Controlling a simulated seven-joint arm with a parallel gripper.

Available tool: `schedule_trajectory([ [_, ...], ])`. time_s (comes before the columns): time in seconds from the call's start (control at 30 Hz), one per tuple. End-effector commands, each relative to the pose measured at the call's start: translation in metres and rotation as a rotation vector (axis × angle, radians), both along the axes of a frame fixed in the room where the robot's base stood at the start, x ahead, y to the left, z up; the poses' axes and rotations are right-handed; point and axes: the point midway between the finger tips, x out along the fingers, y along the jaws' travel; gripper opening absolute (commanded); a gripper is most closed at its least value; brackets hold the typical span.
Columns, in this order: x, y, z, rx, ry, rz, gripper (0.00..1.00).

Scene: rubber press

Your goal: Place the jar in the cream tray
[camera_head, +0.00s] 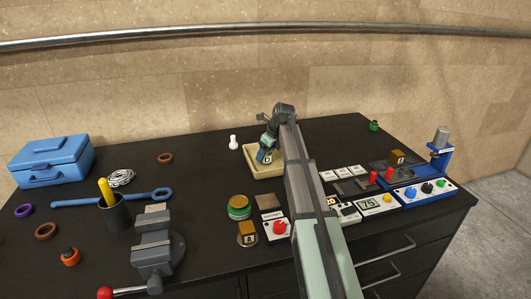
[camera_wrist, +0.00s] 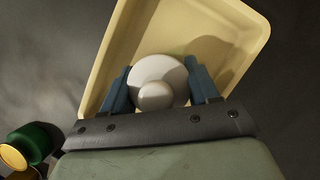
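A pale round thing with a knob on top, which looks like the lidded jar seen from above, sits between my fingers in the wrist view (camera_wrist: 158,72). My gripper (camera_wrist: 160,85) has one blue finger on each side of it, and they appear to touch it. The cream tray (camera_wrist: 115,50) lies below and beyond it. In the head view my gripper (camera_head: 266,155) points down over the cream tray (camera_head: 274,172). The fingers and arm hide most of the held thing there. I cannot tell whether its base touches the tray floor.
A vise (camera_head: 155,245), a dark cup (camera_head: 114,212) and a blue toolbox (camera_head: 50,162) are left. Control boxes (camera_head: 425,191) are right.

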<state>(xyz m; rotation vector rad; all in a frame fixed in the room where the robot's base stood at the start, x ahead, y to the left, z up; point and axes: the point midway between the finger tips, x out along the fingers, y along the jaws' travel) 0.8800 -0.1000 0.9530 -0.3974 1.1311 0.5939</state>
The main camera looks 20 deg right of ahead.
Motion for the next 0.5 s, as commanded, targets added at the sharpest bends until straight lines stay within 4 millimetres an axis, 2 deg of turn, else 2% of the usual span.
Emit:
schedule_trajectory([
  [0.03,0.0,0.0,0.0,0.0,0.0,0.0,0.64],
  [0.27,0.0,0.0,0.0002,0.0,0.0,0.0,0.85],
  [0.5,0.0001,0.0,0.0009,0.0,0.0,0.0,0.85],
])
